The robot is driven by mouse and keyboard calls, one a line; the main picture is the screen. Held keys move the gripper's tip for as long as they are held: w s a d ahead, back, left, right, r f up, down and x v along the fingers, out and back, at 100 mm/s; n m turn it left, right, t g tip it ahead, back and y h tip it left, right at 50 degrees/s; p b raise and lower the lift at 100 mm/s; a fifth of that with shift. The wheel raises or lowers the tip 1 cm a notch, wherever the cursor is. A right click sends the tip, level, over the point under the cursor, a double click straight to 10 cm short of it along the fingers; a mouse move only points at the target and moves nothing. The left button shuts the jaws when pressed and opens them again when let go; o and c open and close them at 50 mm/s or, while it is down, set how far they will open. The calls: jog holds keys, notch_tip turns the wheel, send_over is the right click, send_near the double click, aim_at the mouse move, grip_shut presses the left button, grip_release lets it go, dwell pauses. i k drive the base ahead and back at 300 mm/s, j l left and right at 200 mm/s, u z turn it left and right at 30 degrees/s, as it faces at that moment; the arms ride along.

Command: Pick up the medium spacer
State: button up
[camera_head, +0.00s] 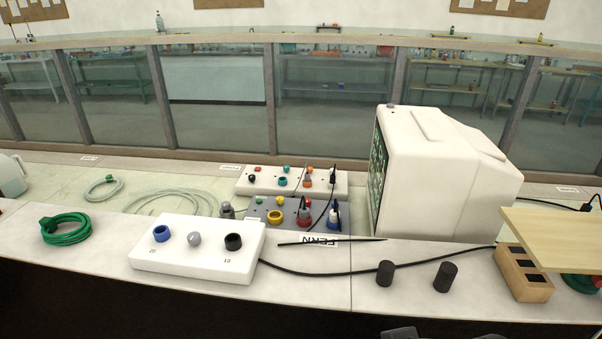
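Two black cylinders stand upright and apart on the pale bench top, right of centre. The left cylinder (385,273) is smaller; the right cylinder (445,277) is larger. They look like spacers, but I cannot tell which is the medium one. A wooden block (537,292) with dark square openings stands to their right, partly under a wooden board (560,236); I cannot tell what its openings hold. My gripper's fingertips are not seen. Only dark grey parts, perhaps of my arm, show at the bottom edge below the cylinders.
A white control box (190,262) with knobs stands left, its black cable running behind the cylinders. A large cream monitor (440,180) stands behind them. A green cable coil (66,229) lies far left. The board overhangs the right side.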

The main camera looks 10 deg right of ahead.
aim_at(386, 269)
jog(key=l+u, duration=0.25)
jog(key=u, duration=0.15)
jog(key=k+l+u, duration=0.1)
jog(key=l+u, duration=0.15)
jog(key=u, duration=0.15)
jog(key=k+l+u, duration=0.1)
jog(key=u, duration=0.3)
jog(key=l, duration=0.1)
